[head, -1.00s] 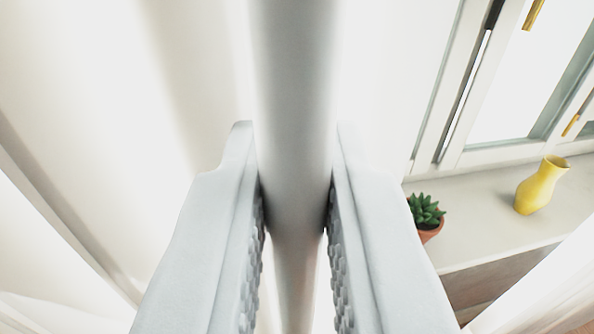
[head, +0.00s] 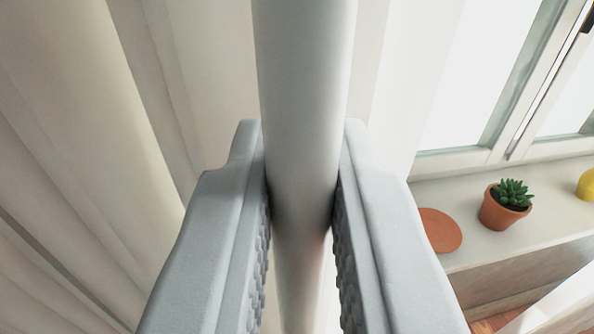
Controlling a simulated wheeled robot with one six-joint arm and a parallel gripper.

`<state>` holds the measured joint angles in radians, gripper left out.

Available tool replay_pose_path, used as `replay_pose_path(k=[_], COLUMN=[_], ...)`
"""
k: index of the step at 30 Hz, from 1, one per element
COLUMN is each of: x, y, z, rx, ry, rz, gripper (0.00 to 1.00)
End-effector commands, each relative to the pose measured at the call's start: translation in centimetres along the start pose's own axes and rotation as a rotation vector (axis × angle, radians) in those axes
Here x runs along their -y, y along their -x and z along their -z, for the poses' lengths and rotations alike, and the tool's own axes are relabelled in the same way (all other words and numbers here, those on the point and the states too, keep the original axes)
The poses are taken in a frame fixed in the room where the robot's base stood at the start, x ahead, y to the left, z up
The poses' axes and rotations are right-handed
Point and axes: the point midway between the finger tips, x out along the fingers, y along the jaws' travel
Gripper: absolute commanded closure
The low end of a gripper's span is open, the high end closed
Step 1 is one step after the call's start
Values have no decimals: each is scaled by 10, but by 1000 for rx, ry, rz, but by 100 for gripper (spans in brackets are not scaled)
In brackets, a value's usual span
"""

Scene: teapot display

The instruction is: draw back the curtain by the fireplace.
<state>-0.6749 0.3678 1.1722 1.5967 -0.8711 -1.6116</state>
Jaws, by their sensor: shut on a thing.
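My gripper (head: 302,205) is shut on a pale grey upright pole (head: 303,90) in the middle of the head view, with one ridged finger pressed on each side of it. The cream curtain (head: 70,120) hangs in folds across the left of the view, behind and beside the pole. Its pale edge also shows just right of the pole. Whether the pole is fixed to the curtain is hidden. No fireplace is in view.
A window (head: 475,85) with a pale frame stands at the right. On its sill (head: 455,195) are a succulent in a terracotta pot (head: 503,205), a flat round terracotta disc (head: 440,230) and a yellow vase (head: 586,184), cut by the picture edge. Wooden floor shows at lower right.

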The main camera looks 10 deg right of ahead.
Motion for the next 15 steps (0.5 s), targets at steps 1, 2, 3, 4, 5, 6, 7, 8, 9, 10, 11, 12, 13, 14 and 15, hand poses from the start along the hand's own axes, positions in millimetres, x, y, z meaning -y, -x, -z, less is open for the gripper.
replay_pose_path(k=[1, 2, 3, 4, 5, 6, 7, 8, 9, 10, 11, 12, 13, 14, 15], x=[0, 1, 0, 0, 0, 0, 0, 0, 0, 0, 0, 0, 0, 0, 0], y=[0, 0, 0, 0, 0, 0, 0, 0, 0, 0, 0, 0, 0, 0, 0], z=[0, 0, 0, 0, 0, 0, 0, 0, 0, 0, 0, 0, 0, 0, 0], rx=[0, 0, 0, 0, 0, 0, 0, 0, 0, 0, 0, 0, 0, 0, 0], ry=[0, 0, 0, 0, 0, 0, 0, 0, 0, 0, 0, 0, 0, 0, 0], rz=[0, 0, 0, 0, 0, 0, 0, 0, -1, -1, -1, -1, -1, -1, -1], gripper=[100, 100, 100, 100, 100, 100, 100, 100, 100, 80, 74, 68, 68, 68, 68])
